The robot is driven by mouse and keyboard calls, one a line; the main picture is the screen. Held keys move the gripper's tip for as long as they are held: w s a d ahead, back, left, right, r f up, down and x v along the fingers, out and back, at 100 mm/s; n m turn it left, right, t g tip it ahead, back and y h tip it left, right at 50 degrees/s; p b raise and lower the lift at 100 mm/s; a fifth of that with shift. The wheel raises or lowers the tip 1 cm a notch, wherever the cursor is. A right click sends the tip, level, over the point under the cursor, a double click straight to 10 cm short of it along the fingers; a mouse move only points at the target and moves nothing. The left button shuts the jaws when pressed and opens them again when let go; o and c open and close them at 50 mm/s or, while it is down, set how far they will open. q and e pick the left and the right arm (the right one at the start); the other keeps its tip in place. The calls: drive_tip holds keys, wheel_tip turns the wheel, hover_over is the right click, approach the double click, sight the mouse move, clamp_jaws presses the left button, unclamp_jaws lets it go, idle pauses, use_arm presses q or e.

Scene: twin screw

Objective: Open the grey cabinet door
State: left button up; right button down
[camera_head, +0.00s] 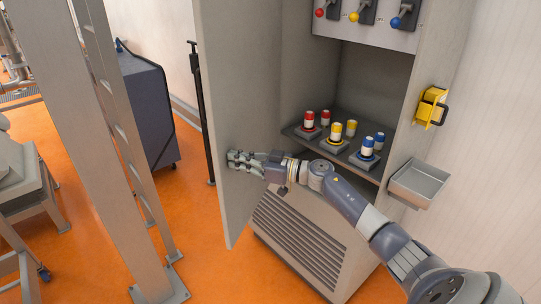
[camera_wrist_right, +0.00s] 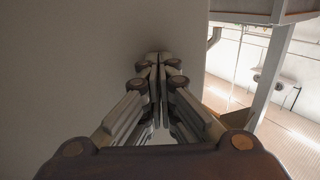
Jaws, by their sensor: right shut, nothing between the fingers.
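The grey cabinet door (camera_head: 237,110) stands swung open to the left of the cabinet (camera_head: 300,230), so the inside shows. My right gripper (camera_head: 232,161) is at the inner face of the door, near its outer edge. In the right wrist view the gripper (camera_wrist_right: 158,62) is shut with nothing between its fingers. Its fingertips are close to the door's face (camera_wrist_right: 80,70); I cannot tell whether they touch. My left gripper does not show in either view.
Inside, a shelf (camera_head: 293,130) holds red, yellow and blue-capped cylinders. Levers (camera_head: 357,17) are above. A yellow holder (camera_head: 430,106) and a grey tray (camera_head: 420,184) are on the right side. Left of the door stand a metal post (camera_head: 95,150) and a dark cart (camera_head: 147,110), with orange floor between.

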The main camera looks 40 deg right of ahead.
sight(212, 153)
drive_tip(key=w+a+m+t+h+b, duration=0.1)
drive_tip(key=w+a+m+h+b, duration=0.1)
drive_tip(key=w, duration=0.6)
drive_tip(key=w+a+m+t+h+b, duration=0.1)
drive_tip(key=w+a+m+h+b, duration=0.2)
drive_tip(key=w, duration=0.6)
drive_tip(key=w+a+m+t+h+b, duration=0.1)
drive_tip(key=w+a+m+h+b, duration=0.1)
drive_tip(key=w+h, duration=0.4)
drive_tip(key=shift+w+a+m+b, duration=0.3)
drive_tip(key=shift+w+a+b, duration=0.45)
drive_tip(key=shift+w+a, duration=0.5)
drive_tip(key=shift+w, duration=0.1)
